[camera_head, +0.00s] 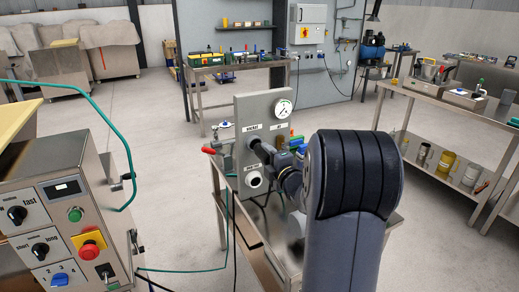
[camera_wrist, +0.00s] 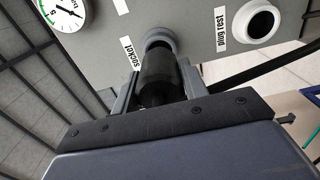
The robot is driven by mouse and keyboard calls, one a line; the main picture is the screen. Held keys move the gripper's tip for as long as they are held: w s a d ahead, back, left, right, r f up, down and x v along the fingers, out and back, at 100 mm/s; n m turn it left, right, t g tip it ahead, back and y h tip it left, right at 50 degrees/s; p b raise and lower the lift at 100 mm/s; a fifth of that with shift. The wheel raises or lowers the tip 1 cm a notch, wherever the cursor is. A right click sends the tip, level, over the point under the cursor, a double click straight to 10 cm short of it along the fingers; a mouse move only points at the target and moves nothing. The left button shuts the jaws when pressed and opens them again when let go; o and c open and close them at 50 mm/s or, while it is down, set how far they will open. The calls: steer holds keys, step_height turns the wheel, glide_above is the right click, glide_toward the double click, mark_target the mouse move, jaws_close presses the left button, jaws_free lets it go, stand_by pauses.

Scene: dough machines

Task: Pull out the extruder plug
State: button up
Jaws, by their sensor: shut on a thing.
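The black cylindrical plug (camera_wrist: 160,75) is between the fingers of my gripper (camera_wrist: 158,88) in the wrist view. The gripper is shut on it. The plug's far end meets the grey ring of the socket (camera_wrist: 159,36) on the grey panel, and I see no gap between them; how deep it sits is hidden. In the head view the plug (camera_head: 262,151) shows at the panel (camera_head: 245,106), with my gripper and arm reaching it from the right. The plug rest (camera_wrist: 260,23) is a round opening with a pale rim, and looks empty; it also shows in the head view (camera_head: 255,180).
A control machine (camera_head: 75,215) stands at the left, with a green hose (camera_head: 105,112). A dark cable hangs below the panel. A steel bench (camera_head: 440,95) stands at the right.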

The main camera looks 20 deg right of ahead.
steer(key=s+b, duration=0.1)
steer(key=s, duration=0.5)
steer(key=shift+b, duration=0.4)
steer(key=shift+d, duration=0.1)
